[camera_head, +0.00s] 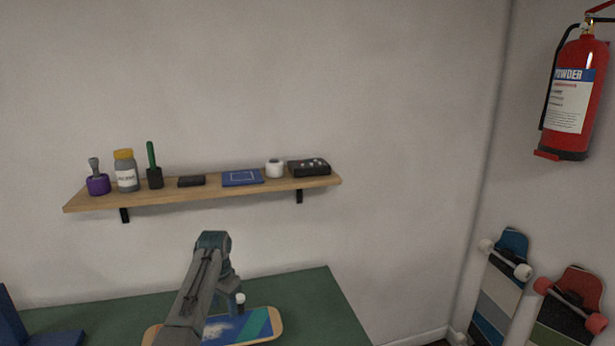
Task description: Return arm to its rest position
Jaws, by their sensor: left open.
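My left arm rises from the bottom edge, bends at a grey elbow-like joint, and its left gripper (228,298) hangs down over the skateboard on the table. The gripper is open; its fingertips are small and partly hidden behind my own arm links. My right gripper is not in view.
A wooden wall shelf (215,192) holds several small items, including a yellow-capped bottle (125,171) and a blue box (243,177). A dark blue object (40,335) stands at lower left. Two skateboards lean at right below a red extinguisher (575,95).

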